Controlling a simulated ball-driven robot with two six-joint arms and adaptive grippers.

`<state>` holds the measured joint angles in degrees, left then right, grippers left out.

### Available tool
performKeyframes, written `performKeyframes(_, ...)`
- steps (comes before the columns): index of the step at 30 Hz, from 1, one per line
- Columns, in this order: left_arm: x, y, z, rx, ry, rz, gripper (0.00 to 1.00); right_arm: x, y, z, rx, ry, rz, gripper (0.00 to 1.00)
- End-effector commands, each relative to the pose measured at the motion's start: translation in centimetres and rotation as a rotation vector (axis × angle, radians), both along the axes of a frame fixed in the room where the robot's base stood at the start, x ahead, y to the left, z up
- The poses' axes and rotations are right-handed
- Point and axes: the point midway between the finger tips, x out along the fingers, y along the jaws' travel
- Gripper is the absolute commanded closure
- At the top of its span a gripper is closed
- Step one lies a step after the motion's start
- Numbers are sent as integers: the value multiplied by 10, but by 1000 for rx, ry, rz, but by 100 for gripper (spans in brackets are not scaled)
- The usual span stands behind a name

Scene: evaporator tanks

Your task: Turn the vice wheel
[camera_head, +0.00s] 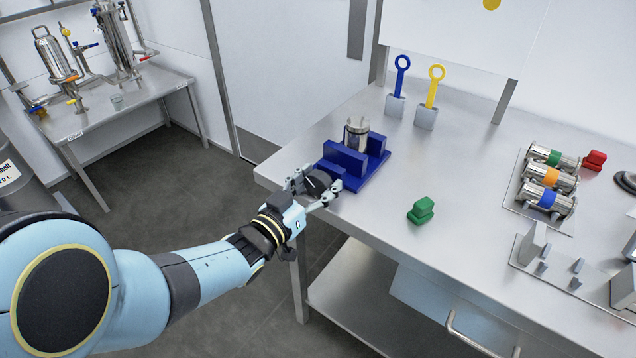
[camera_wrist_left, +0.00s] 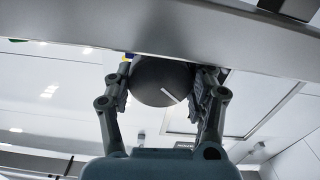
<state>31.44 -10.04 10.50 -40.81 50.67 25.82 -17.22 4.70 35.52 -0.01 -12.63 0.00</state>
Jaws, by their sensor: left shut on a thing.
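The blue vice (camera_head: 348,162) stands near the left corner of the steel table, with a metal cylinder (camera_head: 357,137) upright between its jaws. The dark vice wheel (camera_head: 317,183) is at the vice's front left end. My left gripper (camera_head: 317,188) is at the wheel, with one finger on each side of it. In the left wrist view the round dark wheel (camera_wrist_left: 160,82), with a pale line on its face, sits between the gripper's two fingers (camera_wrist_left: 161,90), which are shut on it. My right gripper is not in view.
A green block (camera_head: 421,211) lies on the table right of the vice. Blue (camera_head: 402,75) and yellow (camera_head: 434,88) ring-handled tools stand at the back. Banded metal cylinders (camera_head: 547,178) lie on a rack at right. The table's front edge runs below my gripper.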

Motion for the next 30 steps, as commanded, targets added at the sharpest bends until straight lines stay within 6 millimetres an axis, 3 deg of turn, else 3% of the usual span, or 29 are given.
performKeyframes(9,0,1,-1,-185,135,0,76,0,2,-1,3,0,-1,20)
performKeyframes(18,0,1,-1,-198,146,1,76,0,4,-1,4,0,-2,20)
performKeyframes(19,0,1,-1,-198,146,1,40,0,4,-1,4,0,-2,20)
performKeyframes(24,0,1,-2,-195,146,2,20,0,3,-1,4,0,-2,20)
performKeyframes(30,-1,2,-3,-194,148,2,20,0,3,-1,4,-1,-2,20)
